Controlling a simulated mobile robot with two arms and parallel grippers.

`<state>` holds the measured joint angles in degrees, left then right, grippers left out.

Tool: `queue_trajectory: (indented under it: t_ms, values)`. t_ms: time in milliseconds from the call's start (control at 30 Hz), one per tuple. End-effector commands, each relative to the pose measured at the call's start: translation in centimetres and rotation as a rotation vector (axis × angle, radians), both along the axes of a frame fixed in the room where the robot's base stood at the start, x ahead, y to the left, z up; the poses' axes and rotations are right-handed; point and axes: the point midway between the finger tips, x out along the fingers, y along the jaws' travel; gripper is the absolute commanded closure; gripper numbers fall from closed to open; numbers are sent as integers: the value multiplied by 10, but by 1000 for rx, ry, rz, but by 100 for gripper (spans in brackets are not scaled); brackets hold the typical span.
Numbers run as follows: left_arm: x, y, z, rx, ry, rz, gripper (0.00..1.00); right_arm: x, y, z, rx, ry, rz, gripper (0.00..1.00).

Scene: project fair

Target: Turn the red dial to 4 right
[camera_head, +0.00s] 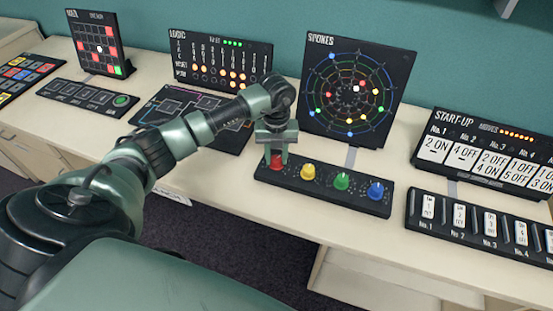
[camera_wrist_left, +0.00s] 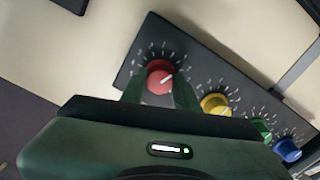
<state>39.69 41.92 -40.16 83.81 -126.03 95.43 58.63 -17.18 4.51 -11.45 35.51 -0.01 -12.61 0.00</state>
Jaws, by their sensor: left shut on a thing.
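The red dial (camera_head: 276,164) is at the left end of a black dial panel (camera_head: 335,194) on the counter, with yellow (camera_head: 308,172), green (camera_head: 342,181) and blue (camera_head: 376,191) dials to its right. My left gripper (camera_head: 276,152) is over the red dial from above, its fingers on either side of it. In the left wrist view the red dial (camera_wrist_left: 160,77) sits between the two fingers (camera_wrist_left: 158,92). A white pointer line on its face points up and to the right there. The scale numbers around it are too small to read. My right gripper is not in view.
The upright SPOKES board (camera_head: 356,90) with coloured dots stands behind the dial panel. A START-UP board (camera_head: 485,150) and a switch panel (camera_head: 480,228) are on the right. The LOGIC board (camera_head: 220,62) and a flat dark panel (camera_head: 190,120) are on the left.

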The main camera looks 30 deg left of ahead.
Motion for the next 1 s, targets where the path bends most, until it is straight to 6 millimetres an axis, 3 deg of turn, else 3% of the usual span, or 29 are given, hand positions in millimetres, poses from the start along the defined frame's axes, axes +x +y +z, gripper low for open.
queue_trajectory:
  t_ms: [1000]
  values:
    - [2, 0, -1, 2, -5, -951, 100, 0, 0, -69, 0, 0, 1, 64]
